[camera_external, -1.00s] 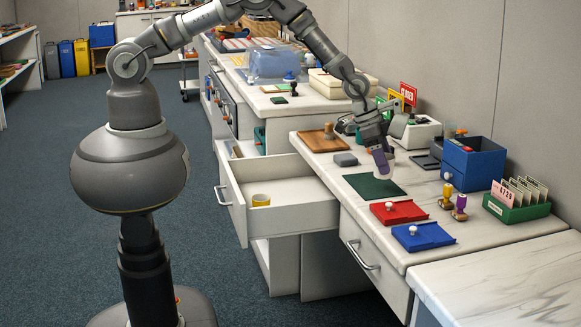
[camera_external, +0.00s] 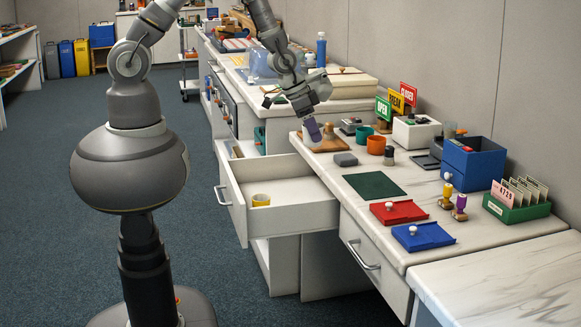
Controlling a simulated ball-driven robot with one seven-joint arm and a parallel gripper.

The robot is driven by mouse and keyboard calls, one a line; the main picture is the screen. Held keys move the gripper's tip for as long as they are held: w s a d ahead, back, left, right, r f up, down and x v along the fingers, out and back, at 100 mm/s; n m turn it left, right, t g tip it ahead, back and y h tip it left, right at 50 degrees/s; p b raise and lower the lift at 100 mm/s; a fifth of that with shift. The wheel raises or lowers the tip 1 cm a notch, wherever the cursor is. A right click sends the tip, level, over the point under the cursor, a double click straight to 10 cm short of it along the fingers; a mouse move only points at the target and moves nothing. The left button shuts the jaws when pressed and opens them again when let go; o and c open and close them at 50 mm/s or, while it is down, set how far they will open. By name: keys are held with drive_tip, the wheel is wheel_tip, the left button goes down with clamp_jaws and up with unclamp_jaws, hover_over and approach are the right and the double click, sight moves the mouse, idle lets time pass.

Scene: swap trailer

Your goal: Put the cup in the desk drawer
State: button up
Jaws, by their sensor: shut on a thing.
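My gripper (camera_external: 311,130) is up over the left end of the near worktop, beyond the drawer's back right corner. It is shut on a pale cup (camera_external: 307,140), which is mostly hidden behind the purple finger. The desk drawer (camera_external: 290,216) is pulled open below and to the left of the worktop. A yellow cup-like thing (camera_external: 261,200) lies inside it near the front. A teal cup (camera_external: 363,133) and an orange cup (camera_external: 376,145) stand on the worktop to the right of my gripper.
A wooden board (camera_external: 328,145) with a stamp lies close to my gripper. A grey block (camera_external: 345,159), a green mat (camera_external: 373,186), a red tray (camera_external: 398,212) and a blue tray (camera_external: 423,237) lie along the worktop. Most of the drawer floor is bare.

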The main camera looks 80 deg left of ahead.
drive_tip(key=s+a+n+y, duration=0.1)
drive_tip(key=s+a+n, duration=0.2)
drive_tip(key=a, duration=0.3)
drive_tip(key=n+g+y+b, duration=0.3)
drive_tip(key=n+g+y, duration=0.25)
drive_tip(key=n, duration=1.45)
hover_over(253, 187)
drive_tip(key=d, duration=0.3)
drive_tip(key=shift+h, duration=0.45)
drive_tip(key=f, duration=2.5)
drive_tip(key=shift+w+a+f, duration=0.1)
drive_tip(key=shift+w+a, duration=0.1)
drive_tip(key=shift+f, duration=0.25)
